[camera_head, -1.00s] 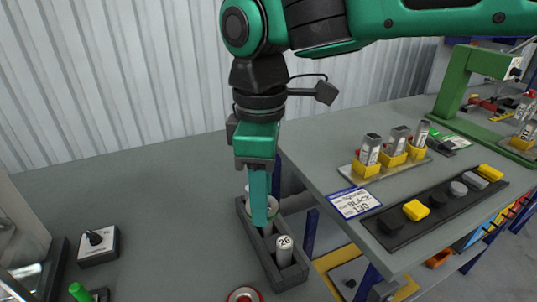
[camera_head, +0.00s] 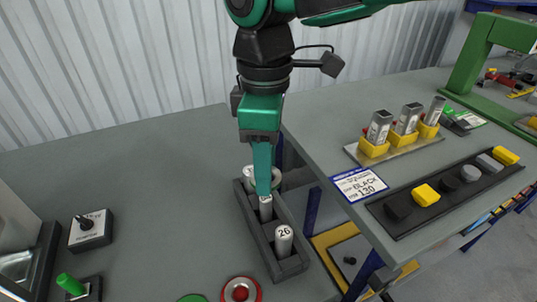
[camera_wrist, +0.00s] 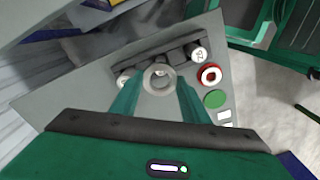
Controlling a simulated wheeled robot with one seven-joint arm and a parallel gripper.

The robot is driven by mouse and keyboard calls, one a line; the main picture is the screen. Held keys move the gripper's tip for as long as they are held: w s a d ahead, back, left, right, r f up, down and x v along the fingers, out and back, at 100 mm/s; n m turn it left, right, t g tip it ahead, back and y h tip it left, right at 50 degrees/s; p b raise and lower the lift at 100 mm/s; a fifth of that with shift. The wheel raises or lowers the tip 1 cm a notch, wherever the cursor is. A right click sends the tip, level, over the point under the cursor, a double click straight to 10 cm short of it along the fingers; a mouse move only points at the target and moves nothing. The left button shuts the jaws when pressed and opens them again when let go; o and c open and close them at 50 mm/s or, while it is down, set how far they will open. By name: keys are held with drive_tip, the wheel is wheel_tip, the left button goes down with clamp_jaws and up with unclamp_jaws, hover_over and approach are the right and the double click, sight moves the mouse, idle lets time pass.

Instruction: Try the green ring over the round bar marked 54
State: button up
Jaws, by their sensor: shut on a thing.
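My gripper (camera_head: 263,190) points down over the dark rack and is shut on a ring. In the wrist view the ring (camera_wrist: 160,76) is pale grey with a round hole and sits between the fingertips; in the head view it is mostly behind the finger, with a greenish tint at its edge. The rack (camera_head: 259,243) holds round pale bars. The near bar (camera_head: 284,240) reads 26. The far end of the rack is partly hidden. I cannot tell which bar is 54.
A red round button (camera_head: 241,290) and a green disc (camera_wrist: 215,99) lie near the rack's front end. A black knob box (camera_head: 90,230) stands left. To the right is a bench with a label reading BLACK 130 (camera_head: 359,184) and yellow-held blocks (camera_head: 376,140).

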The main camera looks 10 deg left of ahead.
drive_tip(key=shift+f, duration=1.95)
drive_tip(key=shift+s+f, duration=0.1)
drive_tip(key=shift+f, duration=0.5)
drive_tip(key=o, duration=1.2)
